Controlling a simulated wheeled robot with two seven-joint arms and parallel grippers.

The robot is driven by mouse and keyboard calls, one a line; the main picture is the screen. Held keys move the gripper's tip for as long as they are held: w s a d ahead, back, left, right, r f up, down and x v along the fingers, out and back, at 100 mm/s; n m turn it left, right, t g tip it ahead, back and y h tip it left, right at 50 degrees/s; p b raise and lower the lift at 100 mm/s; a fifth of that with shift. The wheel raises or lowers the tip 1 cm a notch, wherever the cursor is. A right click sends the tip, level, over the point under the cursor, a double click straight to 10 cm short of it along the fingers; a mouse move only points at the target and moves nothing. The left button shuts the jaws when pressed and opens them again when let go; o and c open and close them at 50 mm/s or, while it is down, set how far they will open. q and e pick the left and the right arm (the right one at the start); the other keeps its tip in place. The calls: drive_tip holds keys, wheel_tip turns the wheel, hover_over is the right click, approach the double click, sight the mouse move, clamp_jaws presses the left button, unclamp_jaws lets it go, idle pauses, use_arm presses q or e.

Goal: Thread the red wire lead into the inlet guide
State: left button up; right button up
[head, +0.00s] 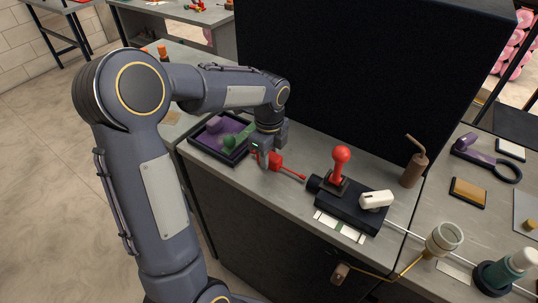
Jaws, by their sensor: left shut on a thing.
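My left gripper (265,157) points down over the bench and is shut on the red wire lead (276,161). The lead has a thick red body at the jaws and a thin red rod reaching right and slightly down in the picture. Its tip ends right beside the dark round inlet guide (314,184) on the left end of a black block (345,207). I cannot tell whether the tip touches the guide or is just short of it. My right gripper is not in view.
A red ball-topped lever (340,160) and a white piece (376,200) stand on the block. A dark tray (232,157) with purple and green items lies behind my gripper. A brown bottle (414,168) stands right. A tall black panel (330,75) closes off the back.

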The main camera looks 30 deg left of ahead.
sight(284, 166)
use_arm(q)
drive_tip(key=shift+d, duration=0.1)
drive_tip(key=shift+s+d, duration=0.2)
drive_tip(key=shift+d, duration=2.05)
drive_tip(key=o, duration=1.1)
drive_tip(key=shift+r, duration=0.1)
wheel_tip(284, 166, up, 8)
drive_tip(key=shift+f, duration=0.2)
